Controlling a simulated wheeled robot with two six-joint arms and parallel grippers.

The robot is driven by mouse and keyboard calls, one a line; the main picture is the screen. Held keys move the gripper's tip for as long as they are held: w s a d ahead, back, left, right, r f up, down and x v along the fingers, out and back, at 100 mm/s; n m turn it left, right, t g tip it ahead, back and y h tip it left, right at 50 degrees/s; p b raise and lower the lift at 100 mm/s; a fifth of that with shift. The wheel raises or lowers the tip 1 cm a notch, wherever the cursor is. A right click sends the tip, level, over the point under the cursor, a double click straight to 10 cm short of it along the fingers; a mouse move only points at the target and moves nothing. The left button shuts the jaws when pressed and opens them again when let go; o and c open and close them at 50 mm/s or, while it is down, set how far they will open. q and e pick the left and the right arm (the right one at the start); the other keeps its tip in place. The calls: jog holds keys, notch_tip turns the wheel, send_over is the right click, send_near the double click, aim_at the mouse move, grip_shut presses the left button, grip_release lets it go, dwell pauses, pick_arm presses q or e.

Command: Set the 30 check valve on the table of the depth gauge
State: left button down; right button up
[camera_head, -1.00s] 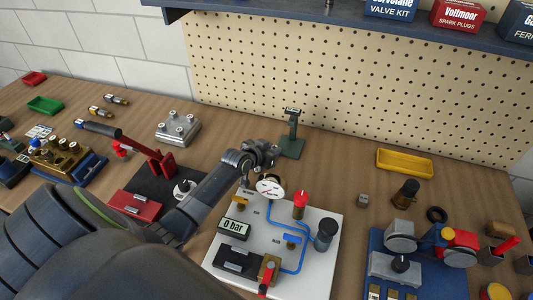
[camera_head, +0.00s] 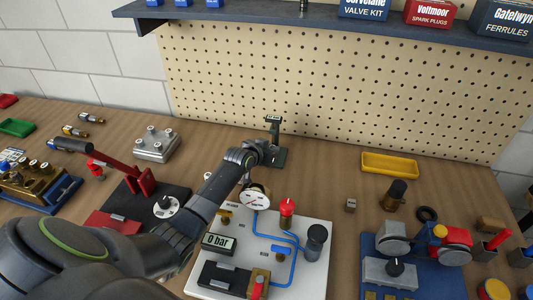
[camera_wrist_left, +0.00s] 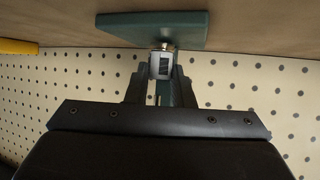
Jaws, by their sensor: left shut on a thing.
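The depth gauge (camera_head: 274,124) is a dark green stand with a small head on a post, in front of the pegboard. Its flat green table (camera_head: 279,158) is partly hidden by my left gripper (camera_head: 263,150). In the left wrist view the green table (camera_wrist_left: 150,25) shows at the top, close beyond the fingertips. My left gripper (camera_wrist_left: 160,80) is shut on a small silver check valve (camera_wrist_left: 160,64) with a dark marking. The number on the valve cannot be read. Whether the valve touches the table cannot be told. My right gripper is not in view.
A white gauge panel (camera_head: 318,263) with a dial and blue tubing stands in front, below my left arm. A yellow tray (camera_head: 390,165) and a small metal block (camera_head: 351,205) are to the right. The pegboard (camera_head: 340,90) rises close behind the depth gauge.

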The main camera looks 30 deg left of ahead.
pick_arm(q)
jog(key=shift+w, duration=0.15)
jog(key=c, duration=1.2)
grip_release()
jog(key=shift+o, duration=0.2)
jog(key=v, duration=1.7)
jog(key=shift+r+b, duration=0.15)
jog(key=shift+b, duration=0.2)
